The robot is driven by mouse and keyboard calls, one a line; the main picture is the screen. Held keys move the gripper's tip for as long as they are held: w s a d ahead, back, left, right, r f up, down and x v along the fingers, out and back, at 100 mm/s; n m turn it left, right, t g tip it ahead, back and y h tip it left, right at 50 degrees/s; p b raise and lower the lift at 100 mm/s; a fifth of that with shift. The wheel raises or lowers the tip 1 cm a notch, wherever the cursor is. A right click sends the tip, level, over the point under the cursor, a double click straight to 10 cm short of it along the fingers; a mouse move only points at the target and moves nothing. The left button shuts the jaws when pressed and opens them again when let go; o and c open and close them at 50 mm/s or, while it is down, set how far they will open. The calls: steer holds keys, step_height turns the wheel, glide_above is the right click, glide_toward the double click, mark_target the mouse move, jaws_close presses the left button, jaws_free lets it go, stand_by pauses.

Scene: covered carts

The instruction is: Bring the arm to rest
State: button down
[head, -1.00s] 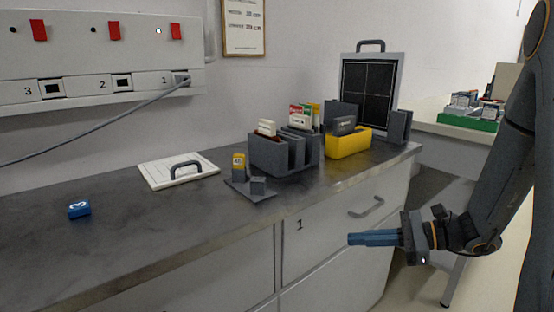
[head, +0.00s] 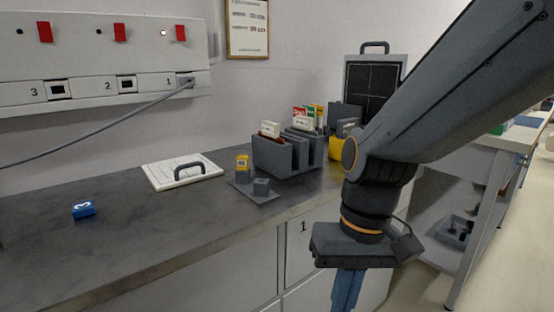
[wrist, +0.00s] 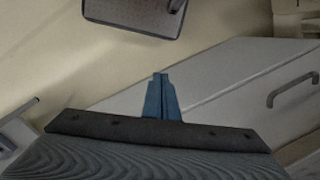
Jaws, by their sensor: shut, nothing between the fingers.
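My gripper (head: 346,292) hangs in front of the counter's drawer fronts, with its blue fingers pointing down past the lower edge of the head view. In the wrist view, the blue fingers (wrist: 161,98) are together with nothing between them. My arm comes in from the upper right of the head view and bends down at the wrist. It hides part of the yellow bin (head: 336,149) and part of the black panel board (head: 372,93).
A side cart (head: 470,190) stands at right. Floor shows beside my gripper.

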steer(key=d+r+m+t+h+p, duration=0.1)
steer(key=d+r+p, duration=0.8)
steer(key=p, duration=0.8)
steer(key=shift+s+r, duration=0.15)
steer(key=shift+r, duration=0.4)
